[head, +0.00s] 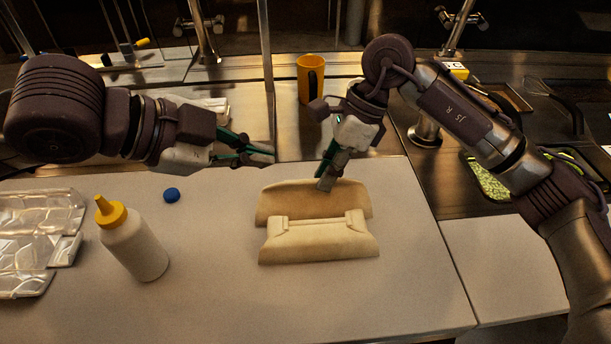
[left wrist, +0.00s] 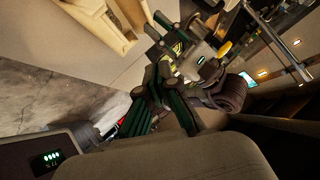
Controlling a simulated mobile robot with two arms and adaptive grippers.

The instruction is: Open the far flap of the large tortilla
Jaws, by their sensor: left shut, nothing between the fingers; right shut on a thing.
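The large tortilla (head: 318,245) lies on the pale board in the head view. Its near flap is folded across its middle. Its far flap (head: 285,203) stands raised at the back. My right gripper (head: 327,181) is shut on the top edge of the far flap, pointing down from behind. My left gripper (head: 271,156) is shut and empty, up and left of the tortilla, not touching it. Part of the tortilla also shows at the top of the left wrist view (left wrist: 97,20). The fingertips of my right gripper hide a bit of the flap's edge.
A white bottle with a yellow cap (head: 134,243) stands left of the tortilla. A blue cap (head: 172,195) lies behind it. A clear plastic tray (head: 35,235) is at far left. A yellow mug (head: 311,75) stands behind. The board (head: 330,310) in front is clear.

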